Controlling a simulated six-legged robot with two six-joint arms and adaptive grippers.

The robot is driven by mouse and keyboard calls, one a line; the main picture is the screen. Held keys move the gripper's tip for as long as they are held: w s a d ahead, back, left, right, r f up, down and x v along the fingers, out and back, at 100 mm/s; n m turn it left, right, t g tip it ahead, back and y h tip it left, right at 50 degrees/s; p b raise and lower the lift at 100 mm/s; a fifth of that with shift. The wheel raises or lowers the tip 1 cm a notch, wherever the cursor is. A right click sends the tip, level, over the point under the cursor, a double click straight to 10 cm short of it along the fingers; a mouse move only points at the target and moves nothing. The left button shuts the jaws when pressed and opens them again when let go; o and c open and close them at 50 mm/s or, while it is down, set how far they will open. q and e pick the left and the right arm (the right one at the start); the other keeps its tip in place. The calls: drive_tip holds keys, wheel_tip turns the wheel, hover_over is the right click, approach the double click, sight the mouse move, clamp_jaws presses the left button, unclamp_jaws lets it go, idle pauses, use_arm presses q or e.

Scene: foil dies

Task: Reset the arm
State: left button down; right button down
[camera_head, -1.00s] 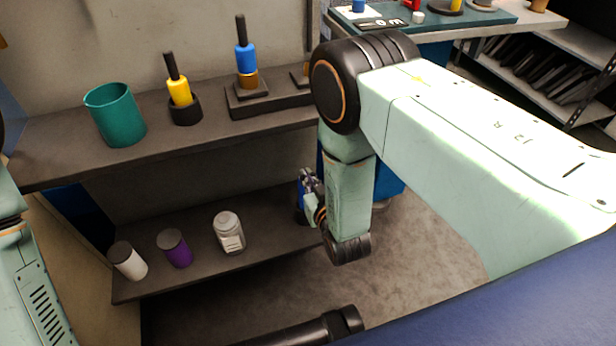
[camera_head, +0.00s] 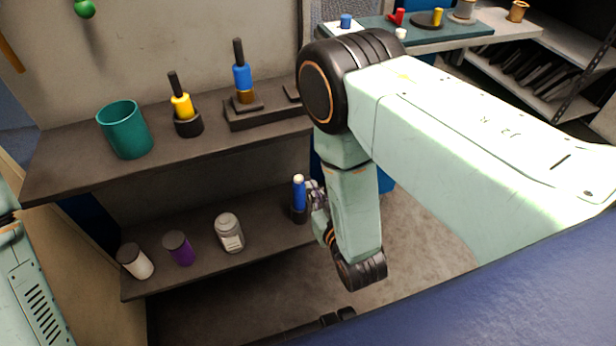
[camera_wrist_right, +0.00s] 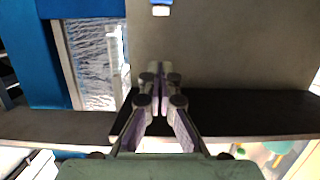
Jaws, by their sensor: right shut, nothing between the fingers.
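My right arm comes in from the right in the head view. Its gripper (camera_head: 316,194) is partly hidden by my arm, just right of a blue tool (camera_head: 299,194) with a pale top. That tool stands upright in a dark holder (camera_head: 300,215) on the lower shelf. In the right wrist view the fingers (camera_wrist_right: 160,78) come together at the tips, shut and empty. My left arm shows only as a link at the left edge; its gripper is out of view.
The upper shelf (camera_head: 75,165) holds a teal cup (camera_head: 125,130), a yellow tool (camera_head: 181,106) and a blue tool (camera_head: 242,78). On the lower shelf stand a white jar (camera_head: 229,235), a purple-sided can (camera_head: 179,248) and a white can (camera_head: 135,262). Bare floor lies right of the shelves.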

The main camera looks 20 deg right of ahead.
drive_tip(key=shift+s+r, duration=0.15)
drive_tip(key=shift+s, duration=0.45)
drive_tip(key=s+d+f+g, duration=0.2)
drive_tip(key=s+f+g, duration=0.3)
drive_tip(key=s, duration=0.3)
drive_tip(key=s+d+f+g, duration=0.2)
drive_tip(key=s+f+g, duration=0.2)
drive_tip(key=s+f, duration=0.25)
drive_tip(key=s+d+r+g, duration=0.1)
drive_tip(key=s+r+g, duration=0.1)
drive_tip(key=s, duration=0.5)
drive_tip(key=s+r+g, duration=0.2)
drive_tip(key=s+g, duration=0.2)
drive_tip(key=s, duration=0.3)
drive_tip(key=shift+s+d+r+m, duration=0.15)
drive_tip(key=shift+s+d+m, duration=0.25)
